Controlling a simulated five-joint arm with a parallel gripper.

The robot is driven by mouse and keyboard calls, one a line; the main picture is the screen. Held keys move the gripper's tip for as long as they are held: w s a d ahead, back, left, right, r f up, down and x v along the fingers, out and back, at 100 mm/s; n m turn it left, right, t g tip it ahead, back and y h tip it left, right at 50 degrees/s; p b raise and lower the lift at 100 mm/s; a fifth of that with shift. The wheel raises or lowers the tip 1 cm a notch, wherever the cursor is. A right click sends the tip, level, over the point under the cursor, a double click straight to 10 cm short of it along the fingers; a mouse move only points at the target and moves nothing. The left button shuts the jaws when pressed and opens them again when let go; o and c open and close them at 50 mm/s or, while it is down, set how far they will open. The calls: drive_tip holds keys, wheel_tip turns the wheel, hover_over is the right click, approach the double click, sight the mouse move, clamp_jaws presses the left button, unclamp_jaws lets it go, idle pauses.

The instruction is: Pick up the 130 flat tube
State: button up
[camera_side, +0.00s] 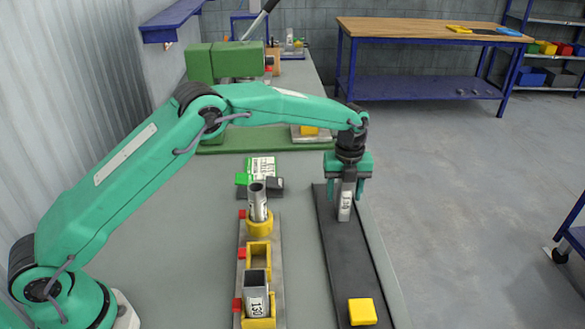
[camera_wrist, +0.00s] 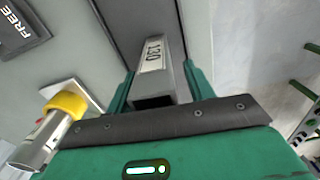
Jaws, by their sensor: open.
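A grey metal tube (camera_side: 345,207) with a white label stands on the dark strip (camera_side: 350,262) in the side view, directly under my gripper (camera_side: 347,190). The wrist view shows this tube (camera_wrist: 153,75) with its label reading 130 and a dark, rectangular open end. My gripper's green jaws (camera_wrist: 158,92) are open, one on each side of the tube. Whether they touch it cannot be told. Another rectangular tube (camera_side: 256,285), its label also seeming to read 130, stands in a yellow holder at the front of the rack (camera_side: 243,272).
A round tube (camera_side: 257,203) stands in a yellow ring on the rack; the middle yellow holder (camera_side: 258,254) is empty. A yellow block (camera_side: 362,311) lies at the near end of the dark strip. A green machine (camera_side: 225,62) stands behind. The strip between tube and block is clear.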

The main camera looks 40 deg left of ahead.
clamp_jaws()
drive_tip(key=shift+r, duration=0.1)
drive_tip(key=shift+r, duration=0.4)
drive_tip(key=s+d+r, duration=0.8)
drive_tip(key=r, duration=0.2)
drive_tip(key=shift+s, duration=0.2)
drive_tip(key=shift+s+r, duration=0.1)
idle(0.7)
